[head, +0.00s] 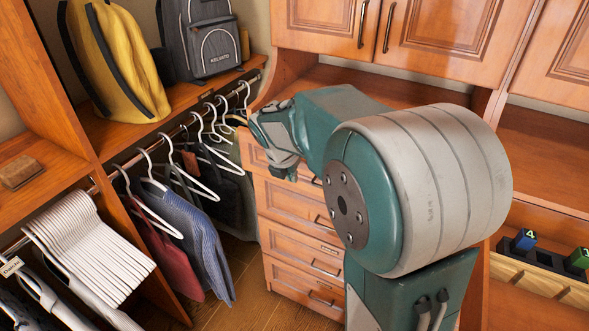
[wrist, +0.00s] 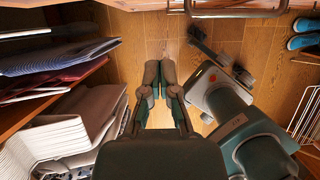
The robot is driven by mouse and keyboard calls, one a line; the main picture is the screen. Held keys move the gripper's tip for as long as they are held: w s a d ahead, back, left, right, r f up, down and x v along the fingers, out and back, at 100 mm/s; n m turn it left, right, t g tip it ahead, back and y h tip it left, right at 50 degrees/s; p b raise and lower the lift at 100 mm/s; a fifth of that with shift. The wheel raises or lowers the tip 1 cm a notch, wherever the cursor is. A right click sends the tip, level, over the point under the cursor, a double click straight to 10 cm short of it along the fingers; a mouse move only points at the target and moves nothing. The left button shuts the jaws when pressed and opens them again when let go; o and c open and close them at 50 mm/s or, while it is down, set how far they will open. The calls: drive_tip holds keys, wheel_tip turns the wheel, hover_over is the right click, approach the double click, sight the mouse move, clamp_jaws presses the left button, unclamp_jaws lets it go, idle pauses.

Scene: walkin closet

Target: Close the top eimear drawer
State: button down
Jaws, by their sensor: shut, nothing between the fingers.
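A stack of wooden drawers (head: 297,238) stands below the counter in the head view. The top drawer (head: 258,160) is partly hidden behind my gripper and arm. Its front seems to stick out a little past the fronts below, but I cannot tell how far. My gripper (head: 274,140) is in front of the top drawer's left part, close to it; contact cannot be made out. In the wrist view my gripper (wrist: 160,78) is shut and empty above the wooden floor. A metal bar handle (wrist: 236,13) shows at the top edge; which drawer it belongs to is unclear.
Hanging clothes (head: 190,235) and white hangers (head: 88,245) fill the rail at left. A yellow bag (head: 118,60) and a grey backpack (head: 200,40) sit on the shelf above. Blue shoes (wrist: 304,33) and a wire rack (wrist: 307,118) are at right in the wrist view.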

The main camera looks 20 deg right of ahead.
sight(303, 178)
drive_tip(key=w+d+f, duration=0.2)
drive_tip(key=d+f, duration=0.1)
drive_tip(key=w+d+f, duration=0.1)
drive_tip(key=d+f, duration=0.1)
drive_tip(key=shift+w+f, duration=0.15)
drive_tip(key=shift+w+d, duration=0.1)
drive_tip(key=shift+w, duration=0.15)
drive_tip(key=w+d, duration=0.1)
drive_tip(key=d, duration=0.1)
drive_tip(key=w+d, duration=0.2)
drive_tip(key=shift+w+d, duration=0.1)
drive_tip(key=shift+d, duration=0.05)
drive_tip(key=shift+a, duration=0.2)
